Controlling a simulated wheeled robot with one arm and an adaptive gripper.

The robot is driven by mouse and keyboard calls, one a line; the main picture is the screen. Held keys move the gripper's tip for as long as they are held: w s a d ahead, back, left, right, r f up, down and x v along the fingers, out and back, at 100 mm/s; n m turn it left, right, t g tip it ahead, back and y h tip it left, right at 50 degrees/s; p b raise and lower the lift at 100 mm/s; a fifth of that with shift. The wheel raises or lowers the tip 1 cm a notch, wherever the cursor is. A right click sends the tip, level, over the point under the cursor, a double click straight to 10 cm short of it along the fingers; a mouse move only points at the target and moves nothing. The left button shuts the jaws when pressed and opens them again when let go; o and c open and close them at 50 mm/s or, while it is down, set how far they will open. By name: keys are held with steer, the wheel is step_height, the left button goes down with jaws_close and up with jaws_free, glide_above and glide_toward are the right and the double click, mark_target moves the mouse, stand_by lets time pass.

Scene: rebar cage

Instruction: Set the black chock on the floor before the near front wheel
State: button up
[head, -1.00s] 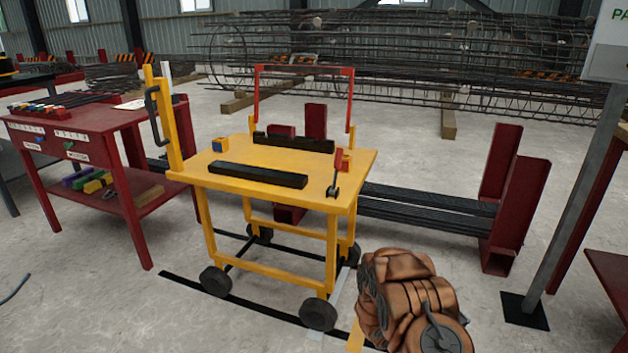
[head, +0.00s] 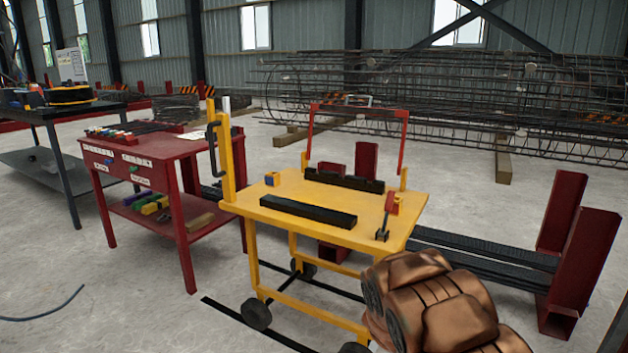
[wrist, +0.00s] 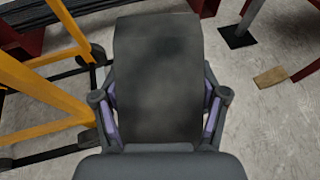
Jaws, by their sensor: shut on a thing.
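The black chock (wrist: 158,65) fills the middle of the wrist view, off the floor. My gripper (wrist: 160,105) is shut on it, with a finger on each side. In the head view my arm hides the gripper and chock. The yellow cart (head: 330,222) stands before me. Its near left wheel (head: 257,314) rests on the floor, and a near right wheel (head: 354,348) is cut by the bottom edge, beside my arm. Two cart wheels also show left of the chock in the wrist view, an upper one (wrist: 97,55) and a lower one (wrist: 88,138). I cannot tell which end is the front.
A red table (head: 150,150) stands left of the cart. Red stands (head: 580,250) with dark bars are behind it on the right. A wood piece (wrist: 270,77) lies on the floor at right in the wrist view. The floor between table and cart is mostly clear.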

steer(key=s+a+r+n+t+y, duration=0.1)
steer(key=a+r+n+t+y, duration=0.15)
steer(key=a+r, duration=0.65)
steer(key=s+a+r+n+t+y, duration=0.1)
steer(key=s+a+r+n+y, duration=0.15)
steer(key=a+r, duration=0.65)
step_height(320, 180, up, 39)
steer(key=d+p, duration=0.2)
steer(key=p, duration=3.6)
steer(key=shift+w+d+r+n+y, duration=0.2)
steer(key=shift+w+n+y, duration=0.1)
steer(key=shift+n, duration=0.1)
